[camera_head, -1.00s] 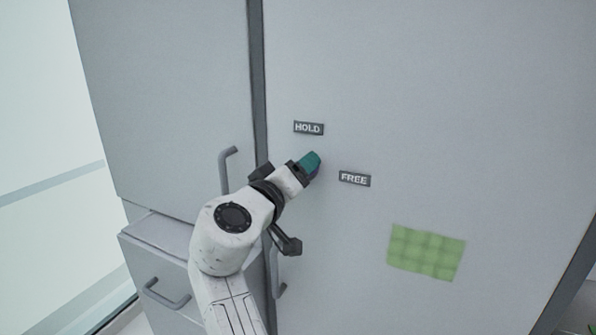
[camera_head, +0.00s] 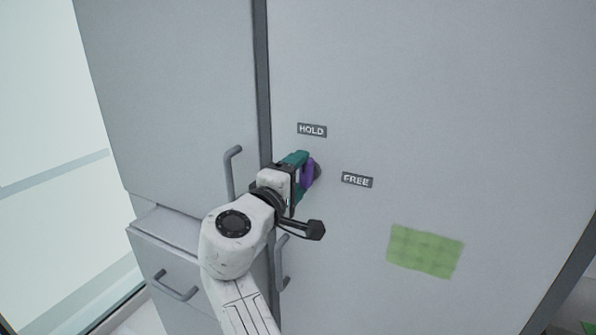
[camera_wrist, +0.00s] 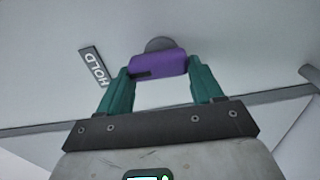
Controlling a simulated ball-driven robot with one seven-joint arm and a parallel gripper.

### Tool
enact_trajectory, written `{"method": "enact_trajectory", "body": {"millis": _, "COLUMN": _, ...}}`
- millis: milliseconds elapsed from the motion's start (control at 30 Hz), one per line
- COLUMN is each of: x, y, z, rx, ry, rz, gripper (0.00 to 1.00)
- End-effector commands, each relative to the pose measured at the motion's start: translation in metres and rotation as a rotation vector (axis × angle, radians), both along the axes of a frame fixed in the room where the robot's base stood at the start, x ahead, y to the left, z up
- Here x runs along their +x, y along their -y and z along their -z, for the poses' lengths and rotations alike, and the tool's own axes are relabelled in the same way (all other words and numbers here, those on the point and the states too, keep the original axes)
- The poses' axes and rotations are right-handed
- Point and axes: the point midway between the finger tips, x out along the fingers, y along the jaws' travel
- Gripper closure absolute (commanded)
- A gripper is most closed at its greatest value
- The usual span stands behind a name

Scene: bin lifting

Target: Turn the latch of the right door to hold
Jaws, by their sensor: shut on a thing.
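The purple latch (camera_head: 308,173) is on the right door (camera_head: 430,110), below the HOLD label (camera_head: 312,130) and left of the FREE label (camera_head: 357,180). A round grey mount shows behind it. In the head view the latch looks near upright, leaning slightly. My gripper (camera_head: 299,166) reaches it from the left and partly hides it. In the wrist view the purple latch (camera_wrist: 158,64) lies between the two teal fingers of my gripper (camera_wrist: 159,69), which is shut on it. The HOLD label (camera_wrist: 95,68) is at the upper left there.
The left door (camera_head: 170,90) has a vertical handle (camera_head: 231,172), with a drawer (camera_head: 170,270) below it. The right door's handle (camera_head: 283,262) is beside my arm. A green patch (camera_head: 425,250) is at lower right. The door face right of the labels is clear.

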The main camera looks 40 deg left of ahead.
Motion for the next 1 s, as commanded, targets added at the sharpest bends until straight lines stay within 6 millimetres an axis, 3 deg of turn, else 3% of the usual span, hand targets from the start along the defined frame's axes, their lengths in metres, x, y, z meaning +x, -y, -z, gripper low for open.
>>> {"method": "enact_trajectory", "body": {"millis": 633, "x": -0.0010, "y": -0.0014, "z": 0.0022, "rx": -0.053, "ry": 0.012, "rz": -0.003, "gripper": 0.65}}
{"method": "enact_trajectory", "body": {"millis": 667, "x": -0.0010, "y": -0.0014, "z": 0.0022, "rx": -0.054, "ry": 0.012, "rz": -0.003, "gripper": 0.33}}
{"method": "enact_trajectory", "body": {"millis": 900, "x": -0.0006, "y": -0.0008, "z": 0.0017, "rx": -0.052, "ry": 0.011, "rz": -0.002, "gripper": 0.10}}
{"method": "enact_trajectory", "body": {"millis": 1000, "x": -0.0005, "y": -0.0007, "z": 0.0013, "rx": -0.051, "ry": 0.011, "rz": -0.001, "gripper": 0.08}}
